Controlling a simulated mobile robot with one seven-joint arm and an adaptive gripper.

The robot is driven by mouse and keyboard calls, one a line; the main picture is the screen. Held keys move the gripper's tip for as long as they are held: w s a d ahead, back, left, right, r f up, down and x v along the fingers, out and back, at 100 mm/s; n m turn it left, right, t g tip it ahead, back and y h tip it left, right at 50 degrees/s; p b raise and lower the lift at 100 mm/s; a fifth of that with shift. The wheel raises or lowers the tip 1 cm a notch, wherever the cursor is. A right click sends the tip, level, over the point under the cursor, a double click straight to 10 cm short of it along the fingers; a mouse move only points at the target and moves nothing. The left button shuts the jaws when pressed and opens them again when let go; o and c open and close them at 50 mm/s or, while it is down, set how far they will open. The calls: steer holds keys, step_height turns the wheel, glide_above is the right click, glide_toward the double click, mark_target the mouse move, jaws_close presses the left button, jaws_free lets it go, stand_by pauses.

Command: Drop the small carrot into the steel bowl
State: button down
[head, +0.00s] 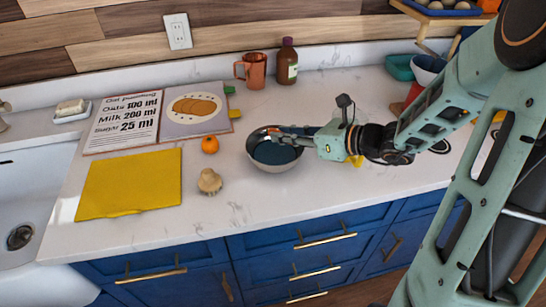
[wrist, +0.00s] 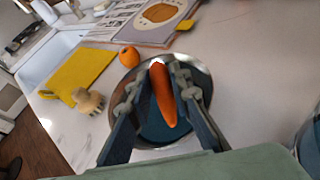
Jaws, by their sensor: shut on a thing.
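The small carrot (wrist: 164,98) is orange and lies lengthwise between the two fingers of my gripper (wrist: 160,78) in the wrist view. My gripper is shut on it. In the head view my gripper (head: 280,138) reaches in from the right over the steel bowl (head: 283,166), and only a bit of orange shows at its tip. The round bowl has a shiny rim and looks dark blue inside. In the wrist view the bowl (wrist: 203,78) lies behind the carrot and fingers, which hide part of it. The exact height of the carrot above the bowl is hard to tell.
An orange (head: 210,145) and a pale knobbly item (head: 209,182) stand left of the bowl, beside a yellow cloth (head: 130,186). An open recipe book (head: 197,128), a copper mug (head: 255,72) and a brown bottle (head: 287,64) stand behind. The counter front of the bowl is clear.

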steer(key=shift+f, duration=0.3)
steer(key=c, duration=1.7)
jaws_free()
steer(key=shift+r, duration=0.1)
steer(key=v, duration=1.2)
